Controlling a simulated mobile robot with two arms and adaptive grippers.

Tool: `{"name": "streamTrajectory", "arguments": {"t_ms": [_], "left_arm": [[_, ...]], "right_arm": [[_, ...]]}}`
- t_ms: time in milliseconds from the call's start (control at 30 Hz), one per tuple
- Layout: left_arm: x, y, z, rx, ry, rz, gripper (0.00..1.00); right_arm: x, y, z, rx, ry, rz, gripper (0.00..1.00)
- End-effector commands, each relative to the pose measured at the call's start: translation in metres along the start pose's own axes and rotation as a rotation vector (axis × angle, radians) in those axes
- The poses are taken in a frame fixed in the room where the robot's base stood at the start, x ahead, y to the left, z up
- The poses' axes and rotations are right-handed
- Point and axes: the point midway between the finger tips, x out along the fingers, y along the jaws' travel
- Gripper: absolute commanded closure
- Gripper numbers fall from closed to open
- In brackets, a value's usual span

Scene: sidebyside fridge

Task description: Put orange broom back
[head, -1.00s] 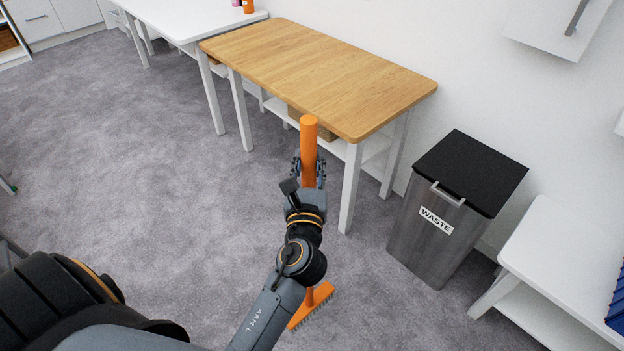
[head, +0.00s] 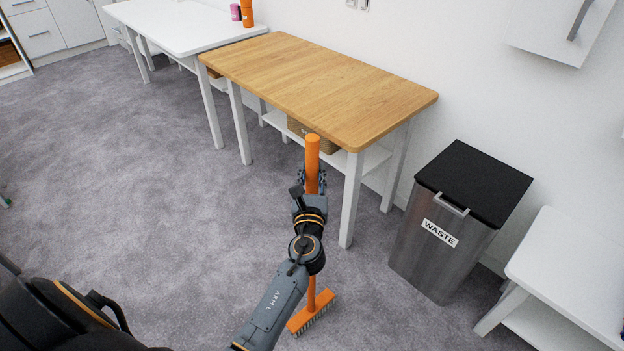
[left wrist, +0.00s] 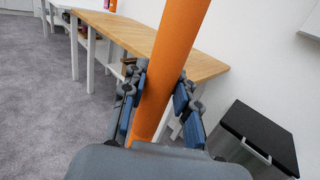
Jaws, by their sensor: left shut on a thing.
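The orange broom (head: 312,155) stands nearly upright in front of me, its brush head (head: 311,313) low, at or just above the carpet; I cannot tell whether it touches. My left gripper (head: 313,182) is shut on the upper part of its handle. In the left wrist view the handle (left wrist: 180,45) runs up between the two blue-padded fingers of the left gripper (left wrist: 160,105), leaning a little right. Part of the handle is hidden behind my left arm in the head view. My right gripper is not in view.
A wooden-topped table (head: 320,85) stands just beyond the broom, with a white table (head: 180,25) behind it at left. A waste bin (head: 445,235) stands right of the broom, then a white bench (head: 575,270). The carpet (head: 130,170) at left is clear.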

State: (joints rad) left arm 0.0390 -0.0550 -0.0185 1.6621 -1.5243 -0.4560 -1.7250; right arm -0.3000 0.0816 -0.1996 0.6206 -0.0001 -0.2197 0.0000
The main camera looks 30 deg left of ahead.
Motion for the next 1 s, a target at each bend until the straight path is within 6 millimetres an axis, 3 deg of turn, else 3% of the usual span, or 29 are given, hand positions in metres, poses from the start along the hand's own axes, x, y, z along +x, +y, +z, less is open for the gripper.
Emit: {"name": "streamTrajectory", "arguments": {"t_ms": [467,500,600,1000], "left_arm": [[-0.0003,-0.0002,-0.0075,-0.001,-0.006,0.0,1.0],[-0.0007,-0.0001,-0.0083,-0.001,-0.003,0.0,0.65],[-0.0007,-0.0001,-0.0082,-0.001,-0.002,0.0,0.48],[-0.005,-0.0001,-0.0062,0.0,-0.001,0.0,0.48]], "right_arm": [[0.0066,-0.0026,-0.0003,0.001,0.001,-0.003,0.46],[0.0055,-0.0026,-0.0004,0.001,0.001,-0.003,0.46],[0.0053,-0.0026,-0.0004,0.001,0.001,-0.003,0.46],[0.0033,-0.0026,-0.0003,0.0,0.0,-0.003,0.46]]}}
